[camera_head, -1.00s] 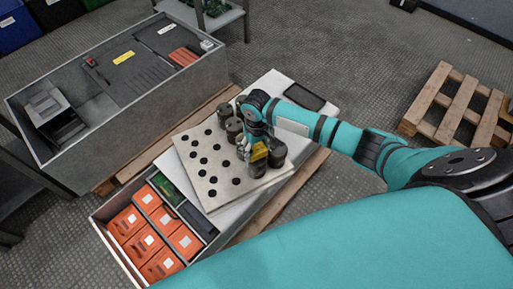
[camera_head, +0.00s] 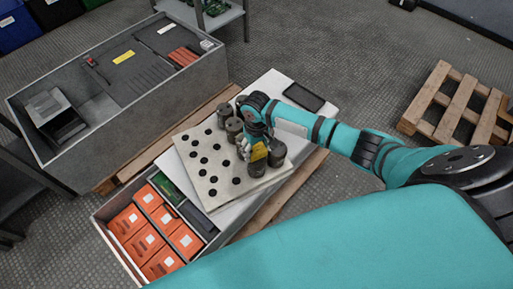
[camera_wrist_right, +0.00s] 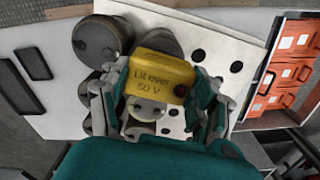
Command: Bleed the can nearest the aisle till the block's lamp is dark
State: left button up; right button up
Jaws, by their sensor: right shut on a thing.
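My right gripper (camera_head: 261,149) is shut on a yellow block (camera_head: 257,153) over the cans on the pale board with holes (camera_head: 212,185). In the right wrist view the yellow block (camera_wrist_right: 157,75) reads "Lit over 50 V", and its round lamp (camera_wrist_right: 181,91) looks dark red, with no glow. In the wrist view a can (camera_wrist_right: 98,40) is left of the block. The block hides part of another can (camera_wrist_right: 157,41). Contact with the terminals cannot be made out. My left gripper is not in view.
An open drawer tray (camera_head: 112,244) with orange boxes (camera_head: 145,243) lies in front of the board. A dark flat device (camera_head: 304,96) lies on the white top behind. A grey cabinet (camera_head: 145,130) stands left, and a wooden pallet (camera_head: 455,105) lies on the floor at right.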

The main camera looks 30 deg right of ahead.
jog(key=shift+f, duration=0.6)
dwell(0.7)
jog(key=o, duration=1.4)
jog(key=shift+c, duration=0.2)
